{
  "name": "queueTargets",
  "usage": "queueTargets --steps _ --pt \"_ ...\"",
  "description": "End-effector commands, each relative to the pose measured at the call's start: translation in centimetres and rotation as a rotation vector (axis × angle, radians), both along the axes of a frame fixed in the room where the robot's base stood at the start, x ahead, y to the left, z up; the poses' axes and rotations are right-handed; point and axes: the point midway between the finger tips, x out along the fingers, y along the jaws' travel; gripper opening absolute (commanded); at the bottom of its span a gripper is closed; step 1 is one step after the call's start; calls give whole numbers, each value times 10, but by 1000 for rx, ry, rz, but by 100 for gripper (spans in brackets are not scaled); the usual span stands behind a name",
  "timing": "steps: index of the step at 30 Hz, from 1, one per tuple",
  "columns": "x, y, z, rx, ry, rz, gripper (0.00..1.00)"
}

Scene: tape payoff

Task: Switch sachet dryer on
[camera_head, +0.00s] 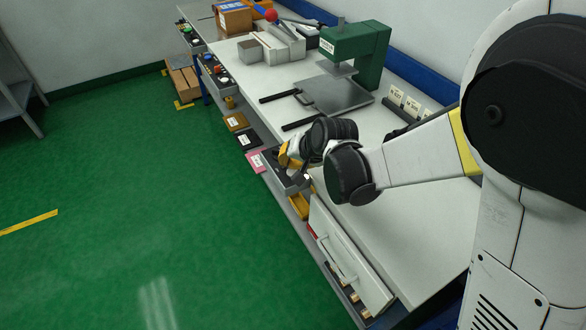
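My arm reaches in from the right, over the front edge of the long white bench (420,230). My gripper (292,166), partly yellow, is at that edge, over a dark control box (274,157) mounted on the bench front. The wrist hides part of the gripper, so its fingers and any contact with the box are unclear. A white panel or door with a bar handle (345,262) is on the bench front, below and right of the gripper. No readable label tells me which unit is the sachet dryer, and no switch position is readable.
A green press (368,52) stands on the bench behind a grey plate (338,95). More control boxes with coloured buttons (215,72) line the front edge farther away. Cartons (235,18) stand at the far end. The green floor (130,170) on the left is mostly clear.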

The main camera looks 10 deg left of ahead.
Motion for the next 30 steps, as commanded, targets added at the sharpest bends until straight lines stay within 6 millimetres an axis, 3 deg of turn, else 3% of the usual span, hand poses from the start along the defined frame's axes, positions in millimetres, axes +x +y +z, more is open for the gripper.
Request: queueTargets --steps 8,24,30 --pt "0 0 4 0 0 0 0" --pt "0 0 60 0 0 0 0" --pt "0 0 60 0 0 0 0"
